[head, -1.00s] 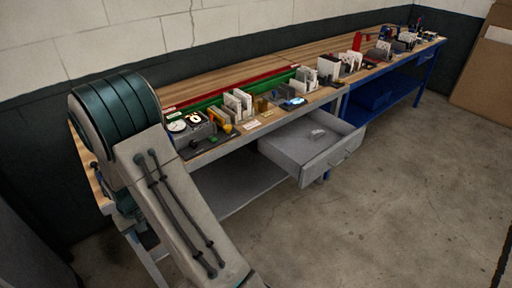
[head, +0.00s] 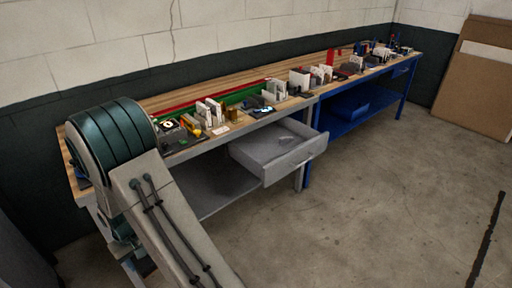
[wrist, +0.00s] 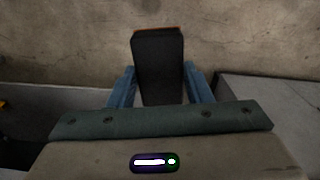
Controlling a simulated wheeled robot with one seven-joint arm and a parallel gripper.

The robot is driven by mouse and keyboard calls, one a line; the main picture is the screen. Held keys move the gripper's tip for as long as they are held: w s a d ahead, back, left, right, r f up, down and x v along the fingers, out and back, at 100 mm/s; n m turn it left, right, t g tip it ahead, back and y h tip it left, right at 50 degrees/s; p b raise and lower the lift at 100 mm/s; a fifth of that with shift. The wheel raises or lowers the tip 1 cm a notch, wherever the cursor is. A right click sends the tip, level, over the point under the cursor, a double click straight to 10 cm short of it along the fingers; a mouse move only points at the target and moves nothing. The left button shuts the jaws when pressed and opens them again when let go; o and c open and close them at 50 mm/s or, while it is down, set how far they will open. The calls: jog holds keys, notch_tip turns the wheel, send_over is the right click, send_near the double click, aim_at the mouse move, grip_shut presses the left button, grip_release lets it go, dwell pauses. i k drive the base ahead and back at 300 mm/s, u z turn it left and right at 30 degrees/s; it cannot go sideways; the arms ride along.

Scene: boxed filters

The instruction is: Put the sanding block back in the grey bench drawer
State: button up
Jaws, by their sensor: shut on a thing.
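The sanding block (wrist: 158,60) is a dark block with a thin orange far edge in the wrist view. My gripper (wrist: 158,84) is shut on it, one blue finger on each side. Below the block in that view is bare concrete floor. The grey bench drawer (head: 280,168) stands pulled open under the grey bench in the head view, with a small light-grey item (head: 287,139) inside. My gripper and the block are out of the head view; only my arm shows there, at the left.
The grey bench's wooden top carries upright white boxes (head: 210,112), a green strip and small tools. A blue bench (head: 350,125) with a blue bin (head: 347,106) adjoins it. Cardboard (head: 475,80) leans at the right wall. The floor before the benches is clear.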

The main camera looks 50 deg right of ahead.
aim_at(261, 149)
jog(key=z, duration=0.55)
jog(key=i, duration=0.5)
jog(key=z, duration=1.1)
jog(key=i, duration=0.7)
jog(key=z, duration=0.15)
